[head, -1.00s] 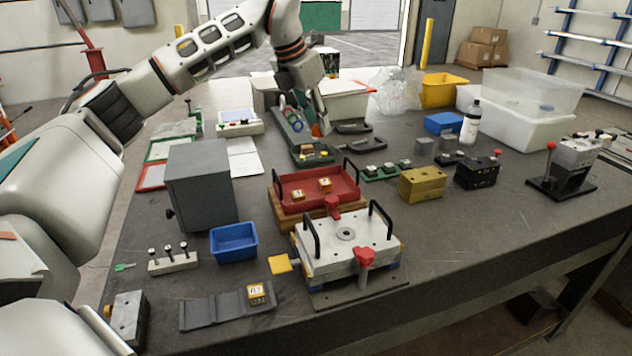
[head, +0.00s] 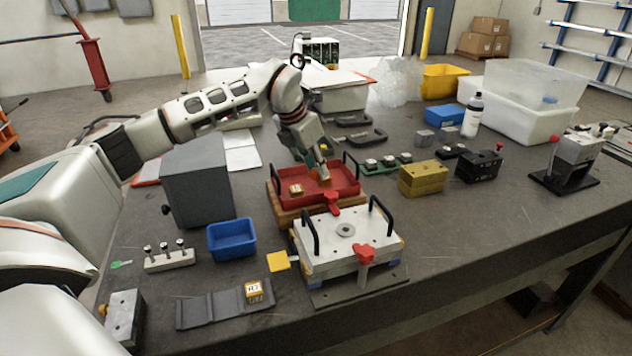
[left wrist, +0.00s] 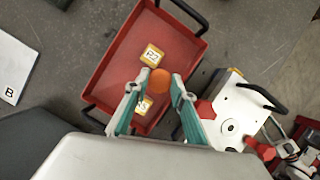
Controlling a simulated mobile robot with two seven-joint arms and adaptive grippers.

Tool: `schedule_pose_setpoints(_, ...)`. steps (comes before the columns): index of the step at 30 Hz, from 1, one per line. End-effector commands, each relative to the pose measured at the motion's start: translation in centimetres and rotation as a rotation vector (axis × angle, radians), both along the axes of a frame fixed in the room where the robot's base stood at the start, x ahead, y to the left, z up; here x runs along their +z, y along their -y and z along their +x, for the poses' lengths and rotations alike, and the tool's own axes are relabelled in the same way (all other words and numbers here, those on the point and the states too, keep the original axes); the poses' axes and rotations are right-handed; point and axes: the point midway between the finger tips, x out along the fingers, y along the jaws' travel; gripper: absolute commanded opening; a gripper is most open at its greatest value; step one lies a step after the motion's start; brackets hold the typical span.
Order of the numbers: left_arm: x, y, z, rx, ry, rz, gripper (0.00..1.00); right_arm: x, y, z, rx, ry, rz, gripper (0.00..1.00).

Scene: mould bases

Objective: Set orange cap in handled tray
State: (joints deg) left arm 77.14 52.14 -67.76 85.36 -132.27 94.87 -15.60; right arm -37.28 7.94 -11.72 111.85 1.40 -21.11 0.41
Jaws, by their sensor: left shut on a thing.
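The orange cap (left wrist: 160,82) is between the fingertips of my left gripper (left wrist: 161,84) in the left wrist view. The gripper is shut on it. The handled tray (head: 342,196) is red with black handles at its ends. In the head view my left gripper (head: 323,172) points down over the back part of this tray. The tray also shows below the fingers in the left wrist view (left wrist: 190,48). One orange-yellow labelled block (head: 296,189) lies in it. A second such block (left wrist: 152,55) shows in the left wrist view. I cannot tell the cap's height above the tray floor.
A white plate fixture (head: 375,232) with black handles and red knobs stands in front of the tray. A blue bin (head: 232,239) and a grey box (head: 199,182) are to the left. A brass-coloured block (head: 423,179) is to the right. The front right table is clear.

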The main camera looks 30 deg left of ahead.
Motion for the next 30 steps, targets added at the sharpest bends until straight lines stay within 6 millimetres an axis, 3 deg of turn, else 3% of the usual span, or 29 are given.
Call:
schedule_pose_setpoints(5, -1.0, 0.0, 0.0, -0.001, 0.000, 0.000, 0.14, 0.1, 0.1, 0.1, -0.004, 0.000, 0.000, 0.40)
schedule_pose_setpoints(14, -4.7, 0.0, 0.0, 0.000, -0.001, -0.001, 0.14, 0.0, 0.4, 0.0, -0.008, -0.004, -0.004, 0.40)
schedule_pose_setpoints(25, -5.1, 0.0, 0.0, -0.001, 0.000, 0.000, 0.14, -0.2, 0.4, 0.0, -0.009, -0.006, -0.004, 0.40)
schedule_pose_setpoints(26, -5.1, 0.0, 0.0, -0.001, 0.001, 0.000, 0.29, -0.1, 0.4, 0.0, -0.009, -0.006, -0.003, 0.40)
schedule_pose_setpoints(30, -5.1, 0.0, 0.0, -0.001, 0.001, 0.000, 0.31, -0.1, 0.2, -0.1, -0.007, -0.007, -0.002, 0.40)
